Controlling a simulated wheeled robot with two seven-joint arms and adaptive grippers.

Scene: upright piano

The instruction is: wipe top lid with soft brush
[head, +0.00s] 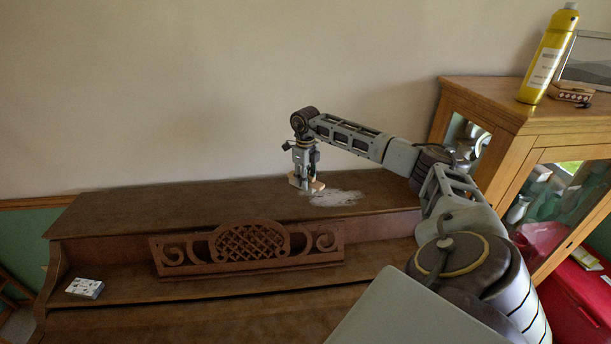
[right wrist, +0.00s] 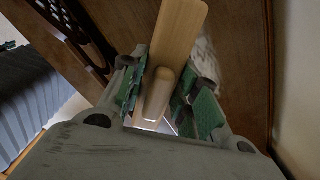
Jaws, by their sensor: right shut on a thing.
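The piano's top lid (head: 170,208) is a long brown wooden surface against the wall. A pale whitish dust patch (head: 336,197) lies on its right part; part of it also shows in the right wrist view (right wrist: 205,60). My right gripper (head: 302,178) is low over the lid, just left of the patch, pointing down. It is shut on the light wooden soft brush (right wrist: 178,35), which shows between the green-padded fingers. The bristles are hidden, so I cannot tell whether they touch the lid. My left gripper is not in view.
A carved music stand (head: 247,248) rises in front of the lid. A small white box (head: 85,288) lies on the lower ledge at left. A wooden glass cabinet (head: 510,125) at right bears a yellow bottle (head: 548,55). The lid's left half is clear.

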